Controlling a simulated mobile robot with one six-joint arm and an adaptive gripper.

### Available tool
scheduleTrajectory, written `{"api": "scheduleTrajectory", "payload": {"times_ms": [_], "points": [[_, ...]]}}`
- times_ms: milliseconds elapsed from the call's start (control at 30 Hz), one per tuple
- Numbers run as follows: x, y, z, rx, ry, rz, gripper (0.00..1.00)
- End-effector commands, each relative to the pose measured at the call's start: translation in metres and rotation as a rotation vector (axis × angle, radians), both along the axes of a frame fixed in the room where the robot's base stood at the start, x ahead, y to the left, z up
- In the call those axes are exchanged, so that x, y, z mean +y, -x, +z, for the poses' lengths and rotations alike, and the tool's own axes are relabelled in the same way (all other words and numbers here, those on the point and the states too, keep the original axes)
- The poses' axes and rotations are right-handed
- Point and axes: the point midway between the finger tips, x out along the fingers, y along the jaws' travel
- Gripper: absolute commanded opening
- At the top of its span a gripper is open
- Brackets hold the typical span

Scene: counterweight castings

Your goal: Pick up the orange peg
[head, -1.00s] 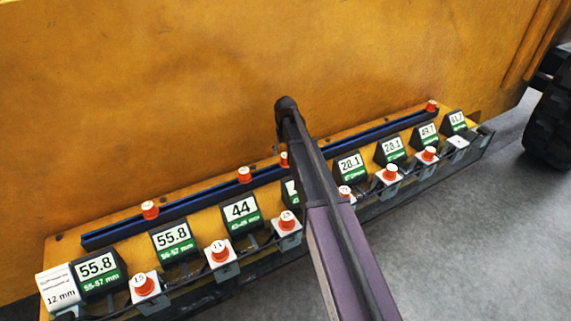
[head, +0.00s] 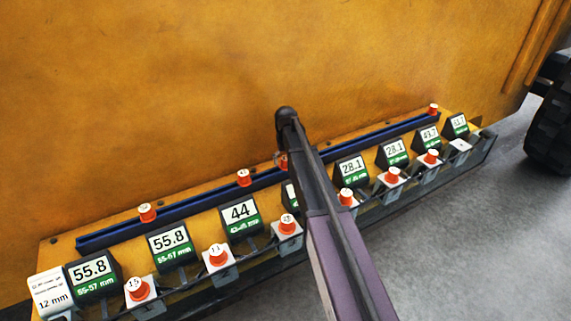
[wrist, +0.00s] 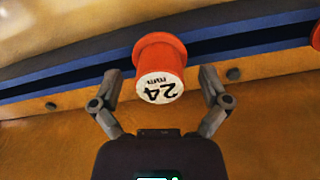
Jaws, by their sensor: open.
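In the wrist view an orange peg (wrist: 160,52) with a white end marked "24 mm" stands out in front of a dark blue strip. My gripper (wrist: 160,76) is open, one finger on each side of the peg with a gap at both sides. I cannot tell how deep the peg sits between the fingertips. In the head view my arm hides the gripper. An orange peg (head: 282,161) shows partly beside the arm; more orange pegs stand along the rail, one at its left (head: 147,213) and one at its right end (head: 433,109).
The dark blue rail (head: 195,206) runs along the yellow casting (head: 150,90). Below it are number displays (head: 240,212) and white holders with orange pegs (head: 217,256). One holder (head: 459,146) at the right is empty. A black wheel (head: 552,130) stands at far right. Grey floor is clear at lower right.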

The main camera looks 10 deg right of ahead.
Motion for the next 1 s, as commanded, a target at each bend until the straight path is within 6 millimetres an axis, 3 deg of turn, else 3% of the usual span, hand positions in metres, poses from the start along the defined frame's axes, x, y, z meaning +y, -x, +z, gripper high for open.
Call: {"api": "scheduleTrajectory", "payload": {"times_ms": [67, 300, 367, 400, 1000], "points": [[0.000, 0.000, 0.000, 0.000, 0.000, 0.000, 0.96], [0.000, 0.000, 0.000, 0.000, 0.000, 0.000, 0.28], [0.000, 0.000, 0.000, 0.000, 0.000, -0.001, 0.10], [0.000, 0.000, 0.000, 0.000, 0.000, -0.001, 0.07], [-0.001, 0.000, 0.010, 0.000, 0.000, -0.001, 0.07]]}}
